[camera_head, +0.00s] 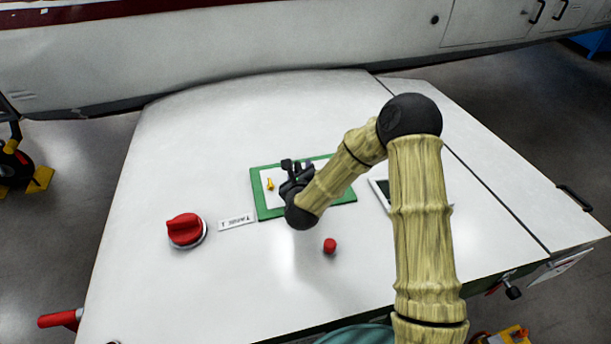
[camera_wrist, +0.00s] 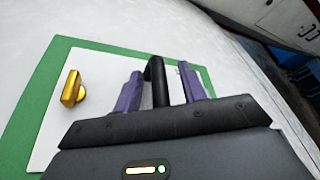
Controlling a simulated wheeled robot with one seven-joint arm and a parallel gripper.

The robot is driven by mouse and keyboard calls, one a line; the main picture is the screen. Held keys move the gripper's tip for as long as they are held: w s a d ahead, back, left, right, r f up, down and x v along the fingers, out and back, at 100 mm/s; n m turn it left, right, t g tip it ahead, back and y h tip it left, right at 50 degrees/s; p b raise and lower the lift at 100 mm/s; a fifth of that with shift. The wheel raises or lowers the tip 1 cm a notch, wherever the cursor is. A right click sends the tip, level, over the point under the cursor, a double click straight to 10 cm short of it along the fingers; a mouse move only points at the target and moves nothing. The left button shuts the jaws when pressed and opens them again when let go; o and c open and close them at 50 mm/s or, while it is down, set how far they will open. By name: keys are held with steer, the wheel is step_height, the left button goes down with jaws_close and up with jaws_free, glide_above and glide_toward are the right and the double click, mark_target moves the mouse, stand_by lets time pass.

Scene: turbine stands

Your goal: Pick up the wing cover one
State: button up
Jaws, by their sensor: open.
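No part is clearly marked as wing cover one. A green-bordered white board (camera_head: 263,206) lies on the white surface and also shows in the wrist view (camera_wrist: 47,100). A small yellow piece (camera_head: 270,184) stands on its left part and looks gold in the wrist view (camera_wrist: 72,88). My gripper (camera_head: 297,165) is over the board, to the right of the yellow piece. In the wrist view its two purple fingers (camera_wrist: 160,82) are apart. A black, bent upright piece (camera_wrist: 157,78) shows between them; I cannot tell whether they touch it. My gripper hides part of the board.
A red knob (camera_head: 185,230) and a white label (camera_head: 237,222) are left of the board. A small red button (camera_head: 330,246) is in front of it. A white framed panel (camera_head: 381,190) is partly behind my arm. The left of the white surface (camera_head: 180,150) is clear.

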steer(key=shift+a, duration=0.25)
steer(key=shift+s, duration=0.1)
steer(key=shift+d, duration=0.25)
steer(key=c, duration=0.9)
steer(key=shift+w, duration=0.25)
jaws_close()
steer(key=shift+w, duration=0.1)
